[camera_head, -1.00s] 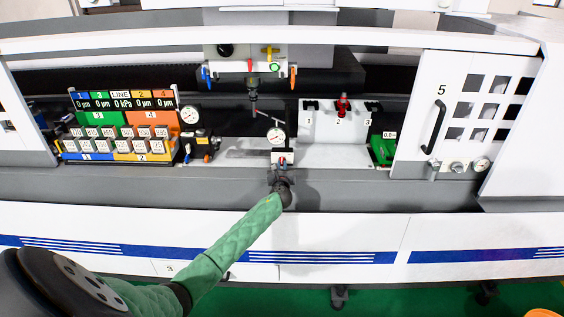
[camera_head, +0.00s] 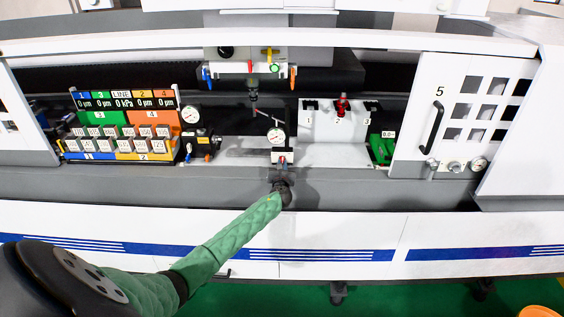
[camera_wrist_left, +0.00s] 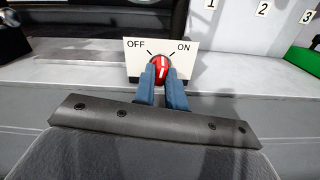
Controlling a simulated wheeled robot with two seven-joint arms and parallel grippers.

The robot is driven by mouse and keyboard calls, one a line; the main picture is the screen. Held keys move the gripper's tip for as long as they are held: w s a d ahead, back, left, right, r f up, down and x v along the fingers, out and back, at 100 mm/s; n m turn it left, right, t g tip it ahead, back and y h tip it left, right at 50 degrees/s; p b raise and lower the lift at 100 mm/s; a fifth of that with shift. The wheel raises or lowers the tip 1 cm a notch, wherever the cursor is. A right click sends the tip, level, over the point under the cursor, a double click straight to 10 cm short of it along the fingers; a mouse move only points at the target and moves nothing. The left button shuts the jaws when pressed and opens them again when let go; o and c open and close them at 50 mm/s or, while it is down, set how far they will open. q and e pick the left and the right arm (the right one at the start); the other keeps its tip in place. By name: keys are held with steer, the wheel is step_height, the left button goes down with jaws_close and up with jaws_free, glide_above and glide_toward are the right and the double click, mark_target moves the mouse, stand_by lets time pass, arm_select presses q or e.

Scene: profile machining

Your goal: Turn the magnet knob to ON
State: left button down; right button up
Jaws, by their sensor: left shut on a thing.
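The magnet knob (camera_wrist_left: 160,70) is red with a white mark, in front of a white plate (camera_wrist_left: 183,58) lettered OFF at left and ON at right. The white mark stands close to upright, between the two words. My left gripper (camera_wrist_left: 161,82) is shut on the knob, with one blue finger on each side of it. In the head view my left gripper (camera_head: 282,166) reaches the small plate below a round dial gauge (camera_head: 277,135); the knob is mostly hidden there. My right gripper is not in view.
A board of coloured blocks and readouts (camera_head: 120,125) stands at left. A spindle unit with coloured levers (camera_head: 250,70) hangs above the gauge. A white panel with a red clamp (camera_head: 342,105) and a green device (camera_head: 382,148) are at right. A grey ledge (camera_head: 150,180) runs along the front.

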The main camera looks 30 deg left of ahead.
arm_select(q)
steer(key=m, duration=0.2)
steer(key=shift+m, duration=0.4)
steer(key=m, duration=0.3)
steer(key=shift+m, duration=0.4)
steer(key=c, duration=1.9)
jaws_free()
steer(key=shift+m, duration=0.3)
steer(key=o, duration=0.6)
steer(key=shift+v, duration=3.5)
